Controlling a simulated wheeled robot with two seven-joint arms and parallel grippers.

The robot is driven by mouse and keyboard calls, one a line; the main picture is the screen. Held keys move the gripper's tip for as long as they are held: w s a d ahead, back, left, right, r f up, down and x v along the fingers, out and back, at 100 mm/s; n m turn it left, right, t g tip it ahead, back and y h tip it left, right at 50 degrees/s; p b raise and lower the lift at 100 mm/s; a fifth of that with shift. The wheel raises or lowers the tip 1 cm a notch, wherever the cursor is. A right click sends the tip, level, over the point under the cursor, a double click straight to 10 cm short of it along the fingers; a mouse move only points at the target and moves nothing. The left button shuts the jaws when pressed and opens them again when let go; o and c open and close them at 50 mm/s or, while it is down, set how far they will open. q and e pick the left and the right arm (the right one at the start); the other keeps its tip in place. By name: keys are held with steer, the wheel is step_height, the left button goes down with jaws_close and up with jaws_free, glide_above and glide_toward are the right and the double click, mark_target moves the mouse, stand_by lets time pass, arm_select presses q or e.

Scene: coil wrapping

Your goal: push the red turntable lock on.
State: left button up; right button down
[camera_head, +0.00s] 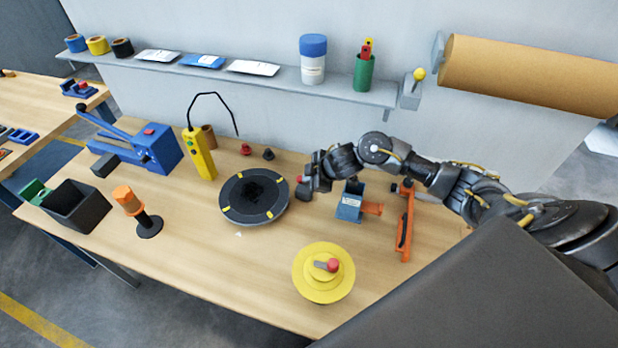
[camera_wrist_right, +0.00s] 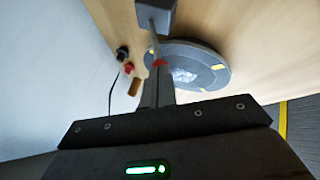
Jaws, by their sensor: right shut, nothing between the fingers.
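The black turntable (camera_head: 254,195) with yellow marks lies flat on the bench; it also shows in the right wrist view (camera_wrist_right: 215,62). A small red tip (camera_head: 299,179) shows at its right side, beside my right gripper (camera_head: 305,188). In the right wrist view, the red tip (camera_wrist_right: 159,63) is at the end of a thin grey rod from a grey block (camera_wrist_right: 155,12). My right gripper's fingers (camera_wrist_right: 159,75) are shut and empty, right at the red tip; I cannot tell whether they touch it. The gripper partly hides the lock. My left gripper is not in view.
A blue device (camera_head: 349,204) and an orange tool (camera_head: 405,222) stand right of the turntable, near my right arm. A yellow disc with a red knob (camera_head: 323,285) sits in front. A yellow control box (camera_head: 199,155) stands behind left.

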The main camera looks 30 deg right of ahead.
steer(key=shift+s+a+f, duration=0.1)
steer(key=shift+s+f, duration=0.05)
steer(key=shift+f, duration=0.05)
stand_by(1.0)
steer(key=s+r, duration=0.6)
steer(key=s, duration=0.4)
steer(key=shift+s+a, duration=0.35)
steer(key=shift+a, duration=0.05)
steer(key=shift+f, duration=0.1)
